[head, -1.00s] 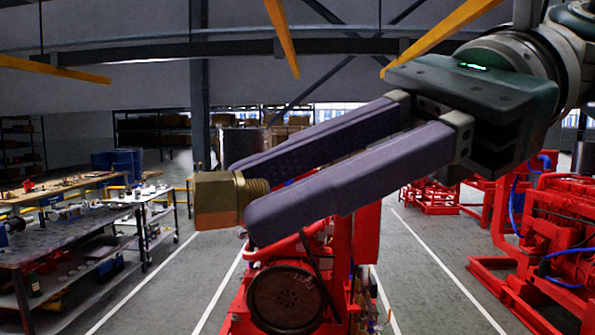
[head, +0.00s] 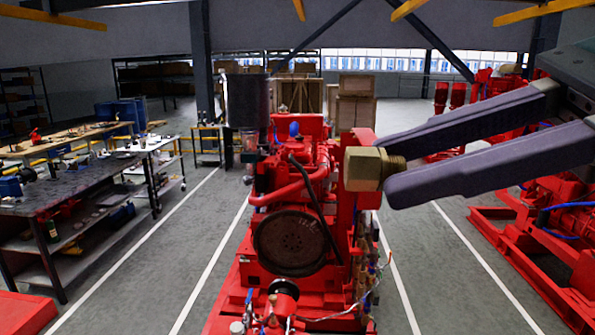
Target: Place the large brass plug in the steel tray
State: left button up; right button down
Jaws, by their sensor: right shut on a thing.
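The large brass plug (head: 363,169) has a hex head and a threaded end. My right gripper (head: 383,170) comes in from the right and is shut on the plug's threaded end, with the hex head pointing left. The plug is held up in the air and appears in front of the red engine's upper right part. My left gripper is not in view. I cannot make out a steel tray.
A red diesel pumpset (head: 292,243) stands in the middle. Dark workbenches (head: 75,183) with small parts are on the left. Another red machine (head: 550,215) is at the right. Grey floor with white lines (head: 165,255) lies free between them.

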jog(key=s+d+f+m+t+h, duration=0.2)
jog(key=d+m+t, duration=0.3)
jog(key=d, duration=0.4)
jog(key=shift+s+d+t, duration=0.2)
jog(key=shift+s+t, duration=0.2)
jog(key=shift+s, duration=0.45)
jog(key=shift+f, duration=0.1)
